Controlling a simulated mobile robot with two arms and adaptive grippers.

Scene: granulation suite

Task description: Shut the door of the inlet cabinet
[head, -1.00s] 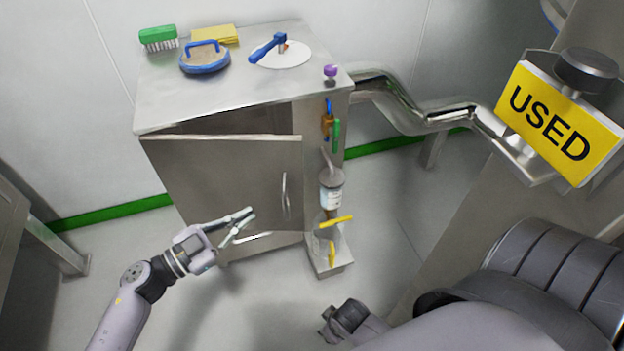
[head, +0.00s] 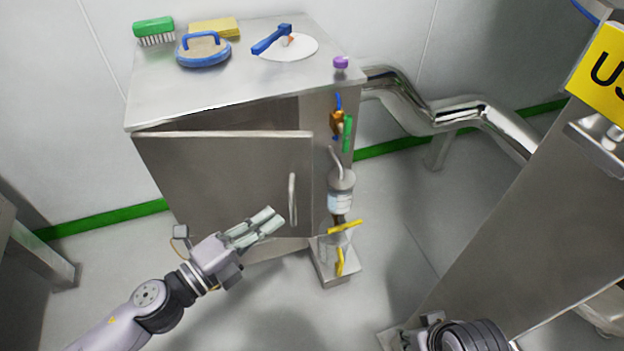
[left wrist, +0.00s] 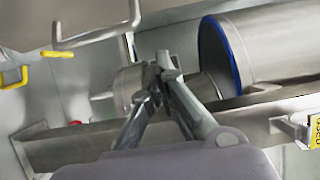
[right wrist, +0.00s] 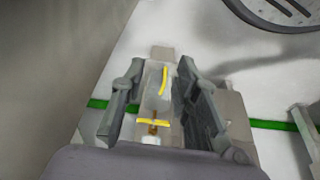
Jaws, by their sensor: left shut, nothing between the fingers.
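The inlet cabinet (head: 330,97) is a steel box against the wall. Its door (head: 215,170) stands ajar, hinged at the left, with a dark gap along its top and right side. The vertical bar handle (head: 292,200) is near the door's free right edge. My left gripper (head: 272,222) is shut and empty, low in front of the door, just left of the handle in the picture; contact cannot be told. In the left wrist view, a bent bar like the handle (left wrist: 97,38) is apart from the fingertips (left wrist: 160,65). My right gripper (right wrist: 157,85) is open and empty.
A green brush (head: 154,30), yellow sponge (head: 214,27), blue-handled disc (head: 203,50) and white disc (head: 290,47) lie on the cabinet top. A bottle (head: 341,190) and a small stand (head: 335,270) with yellow parts are right of the door. A pipe (head: 440,115) runs right. Floor in front is clear.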

